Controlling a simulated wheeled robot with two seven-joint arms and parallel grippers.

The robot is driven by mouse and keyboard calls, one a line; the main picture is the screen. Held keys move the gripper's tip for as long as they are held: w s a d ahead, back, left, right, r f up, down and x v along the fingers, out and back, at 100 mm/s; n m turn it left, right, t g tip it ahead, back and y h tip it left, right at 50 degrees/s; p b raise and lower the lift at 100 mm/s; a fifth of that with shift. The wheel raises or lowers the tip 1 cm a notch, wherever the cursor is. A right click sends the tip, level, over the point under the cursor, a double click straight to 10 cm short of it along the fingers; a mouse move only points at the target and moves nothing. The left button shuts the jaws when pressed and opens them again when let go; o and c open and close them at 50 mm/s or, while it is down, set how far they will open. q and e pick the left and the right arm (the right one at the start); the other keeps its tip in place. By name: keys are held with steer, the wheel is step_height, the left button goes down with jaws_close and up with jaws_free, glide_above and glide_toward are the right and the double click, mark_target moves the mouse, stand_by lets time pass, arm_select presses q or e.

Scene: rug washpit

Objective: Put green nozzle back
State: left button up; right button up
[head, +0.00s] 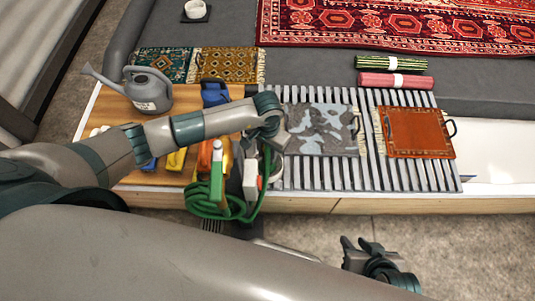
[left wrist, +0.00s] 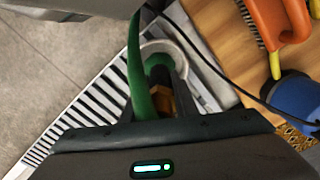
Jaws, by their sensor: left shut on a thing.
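My left gripper (left wrist: 155,105) is shut on the green nozzle (left wrist: 158,68), which has a brass-coloured part between the fingers. A pale ring (left wrist: 190,62) shows behind the nozzle; I cannot tell whether the nozzle is inside it or just above it. The green hose (left wrist: 139,75) runs past the fingers in the left wrist view, and its coil (head: 207,207) hangs at the bench's front edge in the head view. There, my left arm largely hides the nozzle. My right gripper (head: 362,246) is open and empty, low in front of the bench.
A grey watering can (head: 150,91) stands on the wooden top, with orange, yellow and blue tools nearby. A slatted rack (head: 365,174) to the right holds a grey patterned piece (head: 322,130) and an orange-brown one (head: 416,131). Rolled and flat rugs lie behind.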

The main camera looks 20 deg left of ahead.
arm_select(q)
steer(key=shift+f, duration=0.65)
steer(key=shift+f, duration=0.15)
steer(key=o, duration=1.1)
steer(key=shift+c, duration=0.2)
step_height(320, 180, up, 12)
steer(key=shift+r+p, duration=0.15)
steer(key=shift+p, duration=0.25)
